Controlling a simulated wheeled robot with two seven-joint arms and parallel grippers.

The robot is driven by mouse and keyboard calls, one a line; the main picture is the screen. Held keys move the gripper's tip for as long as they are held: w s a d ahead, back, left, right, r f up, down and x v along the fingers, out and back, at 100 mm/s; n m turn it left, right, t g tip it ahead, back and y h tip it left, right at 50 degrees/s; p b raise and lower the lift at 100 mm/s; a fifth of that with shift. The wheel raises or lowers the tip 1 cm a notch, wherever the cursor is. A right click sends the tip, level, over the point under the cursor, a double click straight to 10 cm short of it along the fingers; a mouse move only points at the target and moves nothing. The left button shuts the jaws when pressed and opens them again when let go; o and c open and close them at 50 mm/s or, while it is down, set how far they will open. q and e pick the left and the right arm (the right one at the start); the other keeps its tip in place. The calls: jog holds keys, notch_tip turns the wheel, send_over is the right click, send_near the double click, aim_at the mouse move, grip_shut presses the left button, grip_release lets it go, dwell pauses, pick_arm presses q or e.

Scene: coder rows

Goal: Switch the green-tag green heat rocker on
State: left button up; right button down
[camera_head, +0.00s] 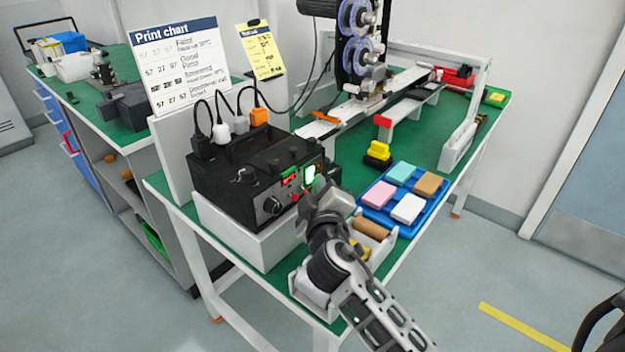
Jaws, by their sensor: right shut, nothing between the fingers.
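The black control box (250,170) stands on a white block at the front left of the green table. Its front panel has a round knob (272,205), a small red-lit part (290,180) and a bright green-lit part (310,174). I cannot tell for sure which part is the green-tag green heat rocker; its tag is too small to read. My right gripper (318,196) is shut and empty, close in front of the panel's right end, and hides part of it. Contact cannot be made out. My left gripper is not in view.
Plugs and cables rise from the box's back, before a print chart (180,65). A blue tray (378,217) with coloured blocks and a white bin with a brown roll (371,229) lie right of my right arm. A printing machine (360,50) stands behind.

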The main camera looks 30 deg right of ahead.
jog(key=shift+s+d, duration=0.35)
jog(key=shift+s, duration=0.35)
jog(key=shift+s, duration=0.1)
jog(key=s, duration=0.1)
jog(key=s+d+p, duration=0.1)
jog(key=s, duration=0.1)
jog(key=s+r, duration=0.1)
jog(key=shift+s+d, duration=0.2)
jog(key=shift+d, duration=0.2)
